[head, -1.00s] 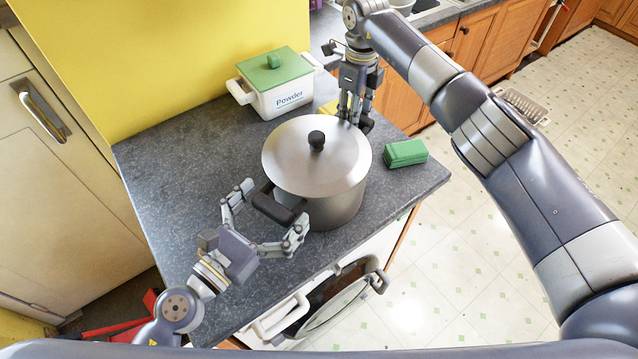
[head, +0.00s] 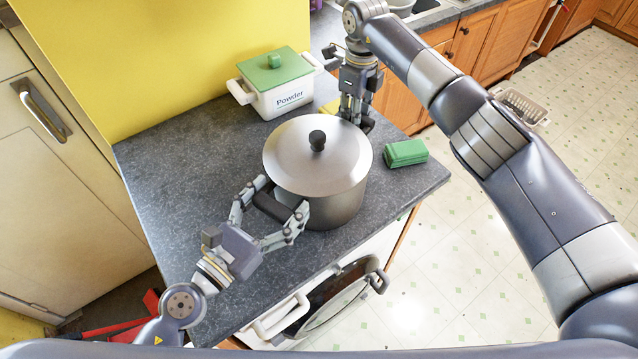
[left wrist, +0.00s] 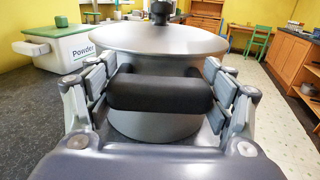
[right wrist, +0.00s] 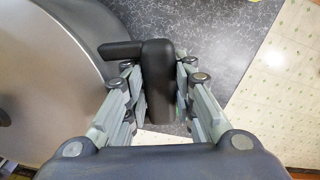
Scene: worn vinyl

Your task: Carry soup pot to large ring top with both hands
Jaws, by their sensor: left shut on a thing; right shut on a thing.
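The soup pot (head: 338,207) is grey metal with a domed lid and black knob, and it stands upright on the dark speckled worktop (head: 180,190). My left gripper (head: 279,203) is shut on the pot's near-left black handle, with a finger at each end of it; this handle (left wrist: 160,89) fills the middle of the left wrist view. My right gripper (head: 355,115) is at the far side of the pot. In the right wrist view its fingers are shut on the other black handle (right wrist: 157,82). I cannot make out a large ring in these views.
A white box labelled Powder with a green lid (head: 275,82) stands behind the pot by the yellow wall. A green block (head: 405,153) lies to the right near the worktop edge. A round-doored appliance (head: 340,300) stands open below the front edge. The worktop's left part is clear.

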